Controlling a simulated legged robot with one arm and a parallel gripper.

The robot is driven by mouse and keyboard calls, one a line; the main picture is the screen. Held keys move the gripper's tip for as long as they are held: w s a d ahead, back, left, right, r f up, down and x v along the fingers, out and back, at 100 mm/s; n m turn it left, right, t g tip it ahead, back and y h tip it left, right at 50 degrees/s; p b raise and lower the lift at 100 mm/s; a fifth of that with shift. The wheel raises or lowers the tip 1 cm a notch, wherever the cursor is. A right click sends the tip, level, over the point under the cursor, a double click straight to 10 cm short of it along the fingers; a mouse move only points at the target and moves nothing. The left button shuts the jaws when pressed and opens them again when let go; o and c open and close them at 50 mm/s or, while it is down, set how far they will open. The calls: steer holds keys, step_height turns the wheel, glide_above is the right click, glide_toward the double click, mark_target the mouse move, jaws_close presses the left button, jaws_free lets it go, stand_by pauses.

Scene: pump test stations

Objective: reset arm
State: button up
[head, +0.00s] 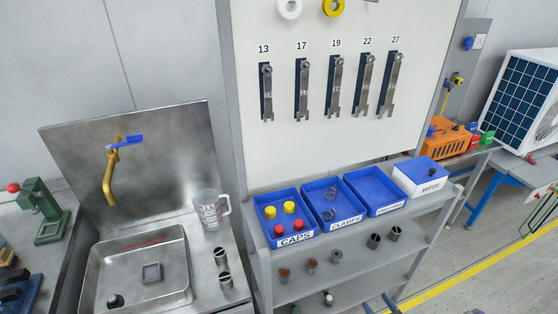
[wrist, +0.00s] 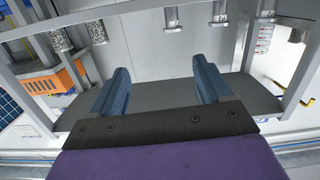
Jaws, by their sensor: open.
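My gripper (wrist: 160,72) shows in the wrist view with its two blue fingers wide apart. Nothing is between the fingers. A grey shelf surface lies beyond them, and the view appears upside down. In the head view, two small blue tips at the bottom edge, right of centre, look like my fingers, but the rest of my arm is out of view there.
The shelf rack carries blue bins for caps (head: 280,233) and clamps (head: 322,222), and a white box (head: 420,178). Metal cylinders (head: 374,241) stand below. A sink (head: 135,270) and measuring jug (head: 210,208) are left. Open floor (head: 470,265) lies right.

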steer(key=w+d+r+g+h, duration=0.4)
steer(key=w+r+g, duration=0.1)
steer(key=w+r, duration=0.8)
steer(key=s+a+r+m+g+h, duration=0.1)
steer(key=s+a+r+g+h, duration=0.1)
steer(key=r, duration=0.7)
steer(key=s+a+r+g+h, duration=0.1)
steer(key=s+a+r+g, duration=0.15)
steer(key=r, duration=0.55)
steer(key=s+a+r+m+g, duration=0.1)
steer(key=s+a+r+g, duration=0.1)
steer(key=s+a+r, duration=0.5)
steer(key=s+a+r+m+g, duration=0.15)
steer(key=s+a+r, duration=0.25)
steer(key=s, duration=0.5)
steer(key=s+a+r+g, duration=0.1)
steer(key=s+a+r, duration=0.1)
steer(key=s, duration=0.6)
steer(key=s+a+r+g, duration=0.2)
steer(key=s+a, duration=0.3)
steer(key=s, duration=0.3)
steer(key=s+a+r+m+g+y, duration=0.1)
steer(key=s+a, duration=0.3)
steer(key=s, duration=0.4)
steer(key=shift+r+g, duration=0.3)
steer(key=shift+r, duration=0.2)
